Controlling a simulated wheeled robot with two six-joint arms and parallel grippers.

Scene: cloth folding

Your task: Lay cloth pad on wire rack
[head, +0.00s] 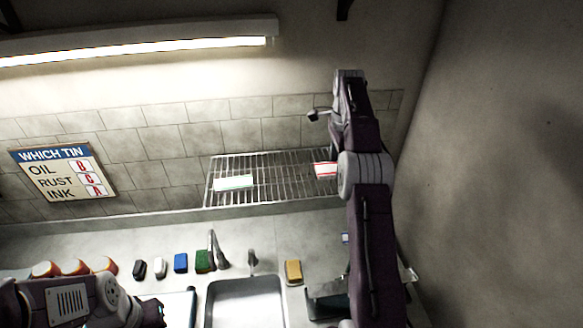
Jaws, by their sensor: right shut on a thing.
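The wire rack (270,163) is fixed against the tiled wall above the sink counter. A white pad with a pale green edge (233,183) lies on its left part. A white cloth pad with red edging (325,170) is at the rack's right end, partly hidden behind my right arm. My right gripper (334,150) is at that end, shut on the red-edged pad; its fingertips are mostly hidden by the arm. Whether this pad touches the bars is unclear. My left gripper (152,312) is low at the left, over the counter, its jaws unclear.
A sink (245,302) with a tap is below the rack. Black, white, blue (181,263) and green blocks stand left of it, a yellow one (293,272) right. A sign (63,172) hangs on the wall. The rack's middle is clear.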

